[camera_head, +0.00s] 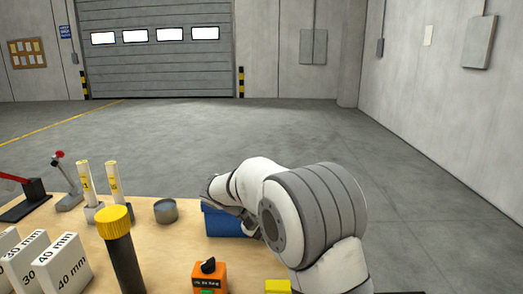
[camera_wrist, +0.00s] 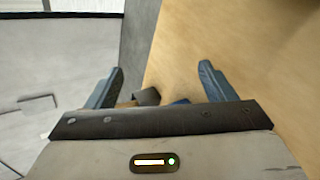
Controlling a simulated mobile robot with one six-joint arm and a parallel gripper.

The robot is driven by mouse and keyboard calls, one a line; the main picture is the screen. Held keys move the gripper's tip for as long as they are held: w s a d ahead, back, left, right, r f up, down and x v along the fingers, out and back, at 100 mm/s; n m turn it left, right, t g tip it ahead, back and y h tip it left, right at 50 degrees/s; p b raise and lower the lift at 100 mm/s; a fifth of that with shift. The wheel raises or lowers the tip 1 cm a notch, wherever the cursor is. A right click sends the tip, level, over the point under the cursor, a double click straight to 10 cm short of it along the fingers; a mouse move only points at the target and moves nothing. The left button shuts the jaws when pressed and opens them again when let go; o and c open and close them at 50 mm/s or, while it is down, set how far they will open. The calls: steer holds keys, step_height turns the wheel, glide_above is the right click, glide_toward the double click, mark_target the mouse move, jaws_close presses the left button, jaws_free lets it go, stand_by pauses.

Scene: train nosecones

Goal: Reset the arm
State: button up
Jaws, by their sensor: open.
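My arm reaches over the right part of the wooden table in the head view, its wrist beside and partly in front of a blue box. In the wrist view my gripper (camera_wrist: 160,85) is open, with its two blue-grey fingers spread apart. No object shows held between them. Beyond the fingers lie the table's wooden top and a grey strip along its edge. Small dark and blue shapes show low between the fingers, too cut off to name. In the head view the gripper's fingers cannot be made out.
The table (camera_head: 180,255) holds a blue box (camera_head: 225,222), a grey round tin (camera_head: 165,211), a yellow-capped black cylinder (camera_head: 122,255), white blocks marked 30 and 40 mm (camera_head: 62,265), two yellow-topped tubes (camera_head: 114,185), an orange device (camera_head: 209,278) and a red-handled tool (camera_head: 25,190). Open floor lies beyond.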

steer(key=s+d+r+m+g+y+p, duration=0.1)
steer(key=s+d+r+y, duration=0.1)
steer(key=s+d+y, duration=0.3)
steer(key=s+d+r+p, duration=0.1)
steer(key=s+d, duration=0.2)
steer(key=s, duration=0.4)
steer(key=s+d+m+t+y+p, duration=0.1)
steer(key=s+y, duration=0.5)
steer(key=s, duration=0.8)
steer(key=shift+s+f+m+t+p, duration=0.5)
steer(key=shift+m+t, duration=0.2)
steer(key=shift+m, duration=0.4)
steer(key=shift+w+d, duration=0.1)
steer(key=shift+c, duration=0.5)
